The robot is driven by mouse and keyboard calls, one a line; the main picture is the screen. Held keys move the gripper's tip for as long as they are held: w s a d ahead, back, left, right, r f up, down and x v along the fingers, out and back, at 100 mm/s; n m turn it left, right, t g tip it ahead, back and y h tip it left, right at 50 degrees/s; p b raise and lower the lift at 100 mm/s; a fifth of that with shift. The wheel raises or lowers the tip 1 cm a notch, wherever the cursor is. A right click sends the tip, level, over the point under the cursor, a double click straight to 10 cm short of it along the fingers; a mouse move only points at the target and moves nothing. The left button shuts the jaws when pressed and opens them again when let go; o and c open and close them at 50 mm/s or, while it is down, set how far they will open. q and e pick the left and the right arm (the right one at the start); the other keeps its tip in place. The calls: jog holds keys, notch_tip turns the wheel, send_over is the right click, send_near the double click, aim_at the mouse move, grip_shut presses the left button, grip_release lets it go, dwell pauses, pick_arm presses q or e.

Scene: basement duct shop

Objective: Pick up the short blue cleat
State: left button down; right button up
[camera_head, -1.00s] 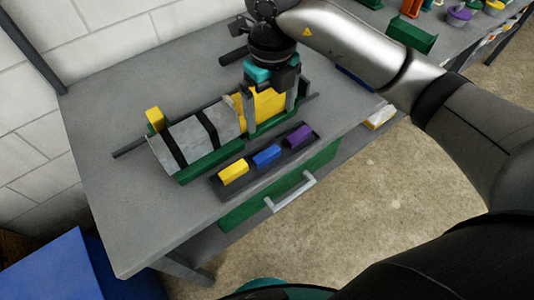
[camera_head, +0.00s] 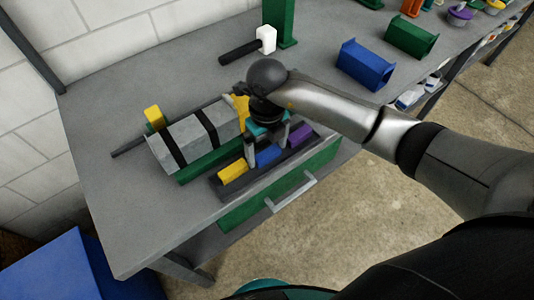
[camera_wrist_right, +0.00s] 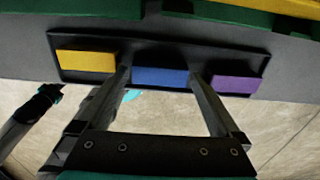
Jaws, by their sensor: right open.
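The short blue cleat (camera_head: 268,156) lies in a dark tray (camera_head: 227,194) between a yellow cleat (camera_head: 233,172) and a purple cleat (camera_head: 299,136). My right gripper (camera_head: 266,151) is open and points down at the tray, its fingers at the two ends of the blue cleat. In the right wrist view the blue cleat (camera_wrist_right: 160,77) shows between the open fingertips (camera_wrist_right: 160,73). The fingers partly cover its ends; I cannot tell whether they touch it. The yellow cleat (camera_wrist_right: 86,61) and purple cleat (camera_wrist_right: 236,84) sit close outside the fingers. My left gripper is not seen.
A grey strapped duct piece (camera_head: 195,135) on a green base stands just behind the tray. A mallet (camera_head: 250,46), a green post (camera_head: 279,22), a blue channel (camera_head: 365,65) and a green channel (camera_head: 410,38) stand farther back. A drawer handle (camera_head: 290,192) juts out in front. The left worktop is clear.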

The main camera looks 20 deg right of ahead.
jog(key=shift+f, duration=0.15)
jog(key=c, duration=1)
jog(key=shift+c, duration=0.5)
